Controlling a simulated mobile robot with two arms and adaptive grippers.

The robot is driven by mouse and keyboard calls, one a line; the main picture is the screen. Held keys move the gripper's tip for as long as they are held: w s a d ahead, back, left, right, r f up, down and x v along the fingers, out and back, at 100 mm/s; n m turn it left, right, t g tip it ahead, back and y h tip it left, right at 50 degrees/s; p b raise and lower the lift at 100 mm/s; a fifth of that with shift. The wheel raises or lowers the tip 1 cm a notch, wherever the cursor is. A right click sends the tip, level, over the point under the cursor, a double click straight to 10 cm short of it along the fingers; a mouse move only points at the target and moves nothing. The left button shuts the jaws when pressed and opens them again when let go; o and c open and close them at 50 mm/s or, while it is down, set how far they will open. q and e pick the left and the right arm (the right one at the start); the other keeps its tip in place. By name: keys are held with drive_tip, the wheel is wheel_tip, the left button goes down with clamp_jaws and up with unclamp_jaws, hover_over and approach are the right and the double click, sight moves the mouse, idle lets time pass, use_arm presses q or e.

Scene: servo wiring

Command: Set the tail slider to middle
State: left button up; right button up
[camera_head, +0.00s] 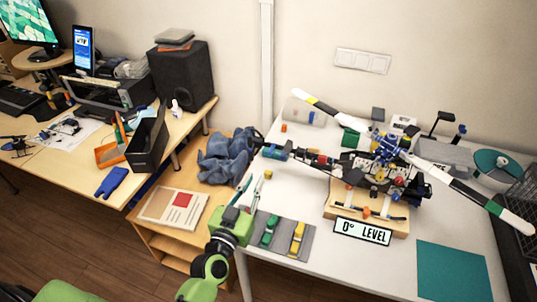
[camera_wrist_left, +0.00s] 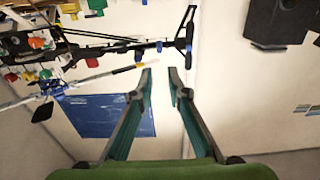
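A grey panel (camera_head: 311,250) lies at the near left of the white table and carries a green slider (camera_head: 269,231) and a yellow slider (camera_head: 297,237). No readable label shows which is the tail slider. My left gripper (camera_head: 257,178) is above the table's left edge, left of and beyond the panel in the picture. Its fingers are apart and empty; they also show in the left wrist view (camera_wrist_left: 160,72). The panel cannot be made out in the wrist view. A model helicopter (camera_head: 385,165) stands on a wooden base behind the panel. My right gripper is not in view.
A sign reading "0° LEVEL" (camera_head: 362,232) stands right of the panel. A teal mat (camera_head: 453,272) lies at the near right. A blue cloth (camera_head: 229,158) and a book (camera_head: 174,208) are on the wooden unit left of the table. The tabletop in front of the sign is clear.

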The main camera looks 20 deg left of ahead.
sight(270, 153)
use_arm(q)
drive_tip(key=w, duration=0.8)
drive_tip(key=w+p, duration=0.1)
drive_tip(key=w, duration=0.3)
drive_tip(key=shift+w+d, duration=0.2)
drive_tip(key=shift+d, duration=0.05)
clamp_jaws()
